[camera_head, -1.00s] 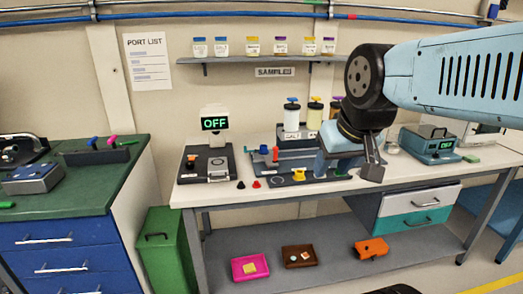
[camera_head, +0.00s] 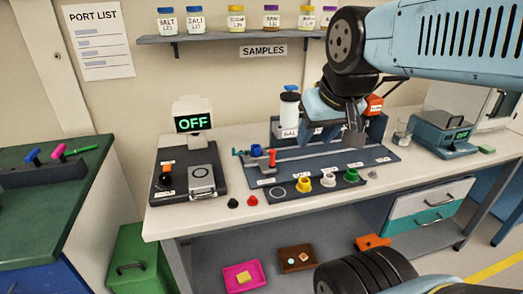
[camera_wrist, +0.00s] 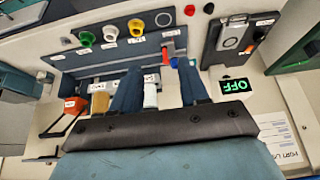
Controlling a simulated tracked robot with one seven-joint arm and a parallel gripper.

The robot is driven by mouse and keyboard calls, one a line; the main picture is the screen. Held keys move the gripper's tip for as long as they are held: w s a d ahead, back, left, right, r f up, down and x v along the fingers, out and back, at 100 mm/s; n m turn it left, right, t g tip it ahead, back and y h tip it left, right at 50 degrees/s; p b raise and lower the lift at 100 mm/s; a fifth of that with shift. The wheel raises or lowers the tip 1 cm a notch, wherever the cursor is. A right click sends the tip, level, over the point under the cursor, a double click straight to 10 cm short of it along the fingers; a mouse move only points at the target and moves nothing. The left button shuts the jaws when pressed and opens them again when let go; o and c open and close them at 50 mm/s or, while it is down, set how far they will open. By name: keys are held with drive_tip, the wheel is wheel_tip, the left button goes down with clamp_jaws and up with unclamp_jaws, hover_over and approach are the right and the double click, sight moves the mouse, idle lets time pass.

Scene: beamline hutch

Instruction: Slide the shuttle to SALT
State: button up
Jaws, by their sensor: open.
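A rail unit (camera_head: 380,153) lies on the white bench. A red upright piece (camera_head: 272,158), which looks like the shuttle's handle, stands near its left end beside a blue knob (camera_head: 256,150). The red piece also shows in the wrist view (camera_wrist: 164,56). My gripper (camera_head: 331,136) is open and empty above the rail, right of the red piece. In the wrist view its fingers (camera_wrist: 160,82) frame the white bottle beyond them. The other bottles behind the rail are mostly hidden by my gripper.
A front strip (camera_head: 347,184) holds yellow, white and green cups. A device reading OFF (camera_head: 195,123) stands at the left, with small black and red cones (camera_head: 252,200) to its right. A sample shelf (camera_head: 215,39) hangs above. A glass (camera_head: 402,133) stands at the right.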

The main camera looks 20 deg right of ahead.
drive_tip(key=n+g+y, duration=0.2)
drive_tip(key=n, duration=0.2)
approach(273, 153)
drive_tip(key=x, duration=0.8)
drive_tip(key=w+x, duration=0.1)
drive_tip(key=x, duration=0.4)
drive_tip(key=shift+d+r, duration=0.1)
drive_tip(key=shift+d, duration=0.15)
clamp_jaws()
idle(0.4)
